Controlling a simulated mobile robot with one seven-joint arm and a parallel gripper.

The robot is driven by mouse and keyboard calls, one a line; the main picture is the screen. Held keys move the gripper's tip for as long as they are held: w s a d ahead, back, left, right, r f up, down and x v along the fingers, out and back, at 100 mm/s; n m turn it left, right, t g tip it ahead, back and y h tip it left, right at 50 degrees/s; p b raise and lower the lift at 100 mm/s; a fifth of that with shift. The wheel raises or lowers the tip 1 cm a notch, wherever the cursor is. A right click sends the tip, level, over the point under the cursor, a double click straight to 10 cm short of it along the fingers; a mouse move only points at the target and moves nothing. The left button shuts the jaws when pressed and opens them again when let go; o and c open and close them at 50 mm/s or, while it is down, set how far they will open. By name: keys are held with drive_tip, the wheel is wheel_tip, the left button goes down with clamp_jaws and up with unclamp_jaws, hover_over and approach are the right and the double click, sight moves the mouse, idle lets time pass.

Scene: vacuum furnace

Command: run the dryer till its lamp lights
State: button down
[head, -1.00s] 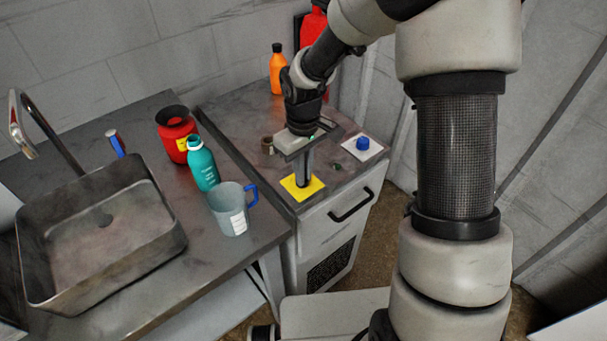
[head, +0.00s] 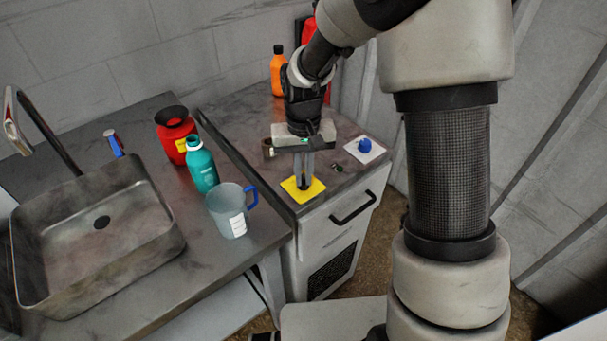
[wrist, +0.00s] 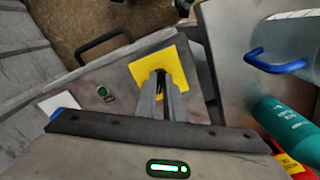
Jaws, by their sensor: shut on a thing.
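A yellow square plate (head: 316,188) lies on the top of the grey cabinet, near its front edge. My gripper (head: 304,182) points down at it, and its fingers are shut on a small dark part on the plate, mostly hidden between them. The yellow plate (wrist: 176,62) and the dark part (wrist: 161,74) also show in the wrist view, with the gripper fingers (wrist: 164,84) around the part. A small round green lamp (wrist: 102,91) sits on the cabinet top beside the plate; it looks dark green in the head view (head: 337,168). I cannot tell for sure whether it is lit.
A blue knob on a white plate (head: 365,146) is to the right. An orange bottle (head: 278,72) stands at the back. On the left counter are a teal bottle (head: 202,170), a clear jug (head: 230,212), a red pot (head: 176,138) and a sink (head: 60,280).

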sight(304, 181)
idle(0.3)
drive_tip(key=c, duration=1.9)
unclamp_jaws()
drive_tip(key=shift+o, duration=0.2)
drive_tip(key=shift+r, duration=0.1)
wheel_tip(304, 181, up, 17)
drive_tip(key=p, duration=0.2)
drive_tip(key=shift+r, duration=0.15)
drive_tip(key=s+d+r+t+p, duration=0.2)
drive_tip(key=s+d+r+p, duration=0.2)
drive_tip(key=s+r, duration=0.3)
drive_tip(key=s+d+r+t+p, duration=0.3)
drive_tip(key=s+r, duration=0.5)
drive_tip(key=s, duration=0.4)
drive_tip(key=d+p, duration=0.1)
drive_tip(key=d, duration=0.1)
drive_tip(key=shift+s+d+m+t, duration=0.25)
drive_tip(key=shift+d+m+t, duration=0.05)
drive_tip(key=shift+d, duration=0.05)
